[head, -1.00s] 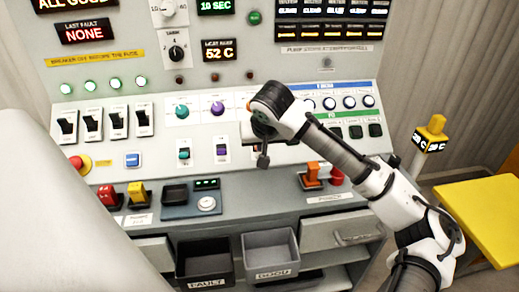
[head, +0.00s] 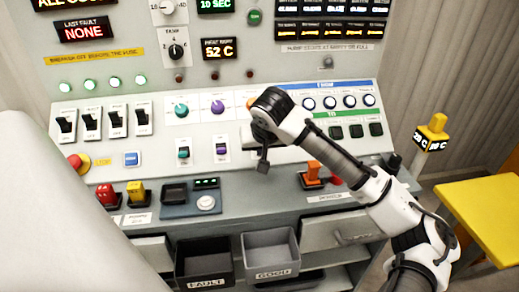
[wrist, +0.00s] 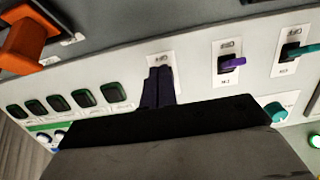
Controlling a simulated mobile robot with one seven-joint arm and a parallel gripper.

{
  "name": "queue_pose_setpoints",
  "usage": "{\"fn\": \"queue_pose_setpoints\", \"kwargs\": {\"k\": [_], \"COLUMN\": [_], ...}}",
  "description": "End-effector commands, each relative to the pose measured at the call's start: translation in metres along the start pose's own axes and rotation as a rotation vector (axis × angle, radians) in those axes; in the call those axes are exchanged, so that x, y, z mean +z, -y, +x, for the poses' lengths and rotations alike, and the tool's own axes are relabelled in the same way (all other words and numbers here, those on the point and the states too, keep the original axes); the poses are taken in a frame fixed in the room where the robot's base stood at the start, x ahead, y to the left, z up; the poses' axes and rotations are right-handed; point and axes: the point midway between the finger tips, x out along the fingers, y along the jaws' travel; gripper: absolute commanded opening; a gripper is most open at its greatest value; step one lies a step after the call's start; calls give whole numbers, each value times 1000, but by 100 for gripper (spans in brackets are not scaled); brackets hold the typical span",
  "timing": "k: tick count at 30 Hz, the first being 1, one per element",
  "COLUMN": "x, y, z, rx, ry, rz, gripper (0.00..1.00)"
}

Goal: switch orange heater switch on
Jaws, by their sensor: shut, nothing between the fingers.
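My gripper (head: 263,165) is shut and empty, its fingers pointing down at the sloped control panel, right of the purple toggle switch (head: 221,149). In the wrist view the shut fingers (wrist: 158,88) lie over the third switch position, beside its small white label plate (wrist: 160,60). The purple switch (wrist: 232,63) and teal switch (wrist: 292,50) stand apart from the fingers there. The orange heater switch itself is not visible; the fingers cover that third position. Whether they touch it I cannot tell. An orange knob (head: 251,103) shows partly behind my gripper, in the row above.
A large orange lever (head: 313,172) stands on the lower ledge to the right, also in the wrist view (wrist: 24,40). Red (head: 107,195) and yellow (head: 137,191) levers stand at left. Fault (head: 205,284) and good (head: 272,273) bins sit below. A yellow table (head: 490,215) is at right.

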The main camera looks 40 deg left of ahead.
Motion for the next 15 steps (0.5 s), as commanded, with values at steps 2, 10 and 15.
{"fn": "queue_pose_setpoints", "kwargs": {"k": [2,10,15], "x": [2,6,8], "y": [0,0,0], "z": [3,10,14], "rx": [-1,0,-1], "ry": [0,0,0], "rz": [0,-1,-1], "gripper": [0,0,0]}}
